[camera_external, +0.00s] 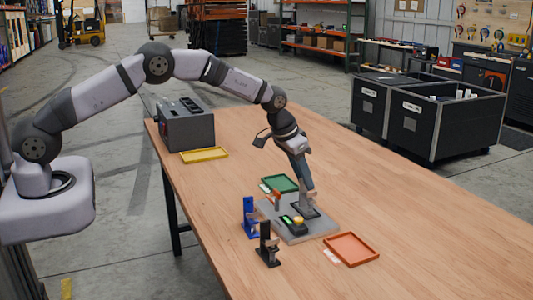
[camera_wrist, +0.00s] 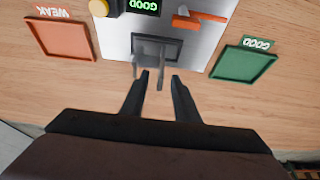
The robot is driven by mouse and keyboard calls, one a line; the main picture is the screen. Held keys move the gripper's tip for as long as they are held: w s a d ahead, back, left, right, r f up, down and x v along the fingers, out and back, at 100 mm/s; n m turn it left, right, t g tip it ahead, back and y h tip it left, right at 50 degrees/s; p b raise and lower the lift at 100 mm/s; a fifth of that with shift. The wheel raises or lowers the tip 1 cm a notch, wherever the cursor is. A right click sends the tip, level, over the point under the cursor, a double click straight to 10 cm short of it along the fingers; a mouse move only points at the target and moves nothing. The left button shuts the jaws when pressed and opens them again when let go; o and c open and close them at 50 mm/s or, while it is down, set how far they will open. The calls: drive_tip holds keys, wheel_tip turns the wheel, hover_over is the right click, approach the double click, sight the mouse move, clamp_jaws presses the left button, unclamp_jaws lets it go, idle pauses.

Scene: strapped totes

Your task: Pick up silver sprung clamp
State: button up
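A silver-grey clamp-like piece (camera_wrist: 160,72) stands on a dark pad (camera_wrist: 175,48) on the grey board in the wrist view. It also shows in the external view (camera_external: 309,200), partly covered by my gripper. My gripper (camera_wrist: 160,78) is open, with its two dark fingers pointing at the piece. One upright part of the piece appears between the fingertips, and another lies just left of them. I cannot tell whether the fingers touch it. In the external view my gripper (camera_external: 305,186) is low over the board.
The board (camera_external: 320,226) bears a yellow button (camera_external: 298,219), a green display and an orange clamp (camera_wrist: 200,19). Blue (camera_external: 250,217) and black (camera_external: 268,246) stands are nearby. A green GOOD tray (camera_wrist: 243,64), orange WEAK tray (camera_wrist: 60,39) and yellow tray (camera_external: 204,155) lie on the table.

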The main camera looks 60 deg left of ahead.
drive_tip(key=shift+w+f, duration=0.15)
drive_tip(key=shift+f, duration=0.2)
clamp_jaws()
drive_tip(key=shift+r, duration=0.1)
idle(1.1)
